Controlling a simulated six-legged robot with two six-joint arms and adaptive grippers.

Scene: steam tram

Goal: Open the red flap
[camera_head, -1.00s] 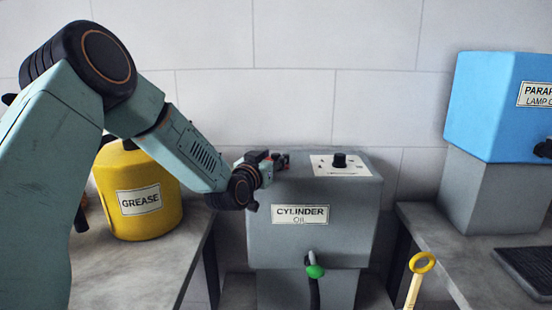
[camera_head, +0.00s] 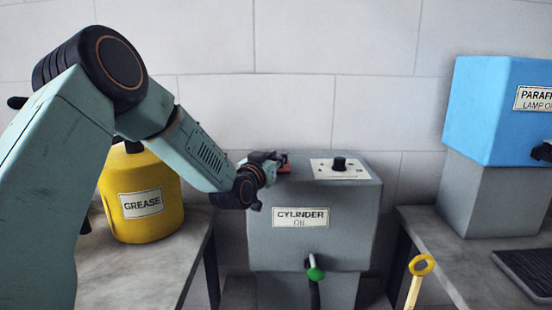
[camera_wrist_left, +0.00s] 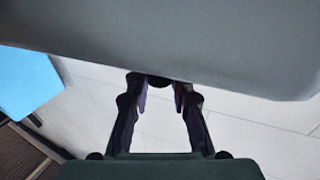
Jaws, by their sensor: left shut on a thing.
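The grey cylinder oil tank (camera_head: 350,225) stands in the middle of the head view. In the left wrist view, the fingers of my left gripper (camera_wrist_left: 162,84) close in on a dark round piece at the edge of the grey tank (camera_wrist_left: 190,35). No red shows there. My right gripper is not in view.
A black knob (camera_head: 339,163) on a white plate sits on the tank top, right of the flap. A green-handled tap (camera_head: 316,273) is on the front. A yellow grease can (camera_head: 140,222) stands left, a blue paraffin container (camera_head: 500,110) right.

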